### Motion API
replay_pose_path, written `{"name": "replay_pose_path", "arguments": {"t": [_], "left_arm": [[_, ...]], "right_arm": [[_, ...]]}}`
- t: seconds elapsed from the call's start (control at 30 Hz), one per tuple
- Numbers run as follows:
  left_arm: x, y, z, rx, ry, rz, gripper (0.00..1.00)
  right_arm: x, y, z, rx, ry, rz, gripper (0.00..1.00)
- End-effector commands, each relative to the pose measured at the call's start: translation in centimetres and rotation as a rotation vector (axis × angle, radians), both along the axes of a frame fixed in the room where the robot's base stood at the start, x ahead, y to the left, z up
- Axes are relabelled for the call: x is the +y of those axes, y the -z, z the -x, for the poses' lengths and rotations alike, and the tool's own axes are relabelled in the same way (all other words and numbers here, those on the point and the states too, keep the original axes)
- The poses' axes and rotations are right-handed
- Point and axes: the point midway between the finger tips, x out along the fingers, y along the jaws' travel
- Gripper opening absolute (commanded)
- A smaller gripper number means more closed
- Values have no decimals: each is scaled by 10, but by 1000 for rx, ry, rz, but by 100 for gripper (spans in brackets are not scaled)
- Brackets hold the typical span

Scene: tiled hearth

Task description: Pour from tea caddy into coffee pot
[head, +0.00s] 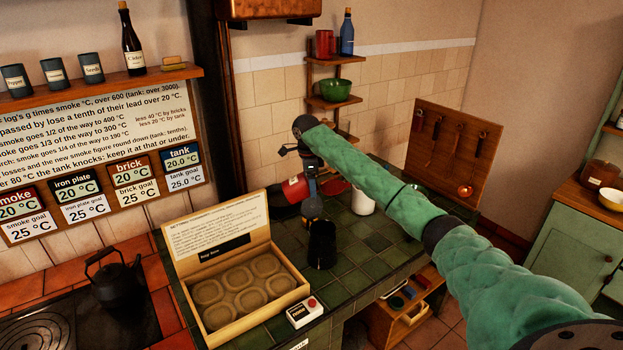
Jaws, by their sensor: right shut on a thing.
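My right gripper (311,205) reaches in from the right on a green-sleeved arm and points down over the tiled counter. A black upright pot (322,245), likely the coffee pot, stands on the green tiles just below and in front of the gripper. Its inside is too dark to make out. No stream of contents can be seen. My left gripper is not in view.
An open cardboard box (205,321) with round moulds stands left of the pot, with a small red-buttoned device (304,312) beside it. A white jar (363,202) stands behind to the right. A black kettle (117,280) sits on the stove. Tiles right of the pot are clear.

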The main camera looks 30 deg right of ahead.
Motion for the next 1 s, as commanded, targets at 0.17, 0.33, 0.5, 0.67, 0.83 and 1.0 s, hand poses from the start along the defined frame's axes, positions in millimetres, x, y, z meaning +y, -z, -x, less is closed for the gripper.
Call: {"name": "replay_pose_path", "arguments": {"t": [0.17, 0.33, 0.5, 0.67, 0.83, 1.0], "left_arm": [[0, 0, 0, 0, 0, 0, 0], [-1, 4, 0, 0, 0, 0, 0], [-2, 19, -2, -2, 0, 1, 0], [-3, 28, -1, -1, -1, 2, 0], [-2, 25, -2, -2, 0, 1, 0], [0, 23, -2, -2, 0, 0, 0]], "right_arm": [[0, 11, 0, 1, 0, 2, 25], [-5, 13, 3, -57, 1, -118, 25], [-7, 13, 4, -103, 0, -217, 25], [-8, 9, 4, -125, -1, -262, 25], [-8, 7, 4, -123, -1, -258, 25], [-8, 12, 4, -122, -1, -258, 25]]}}
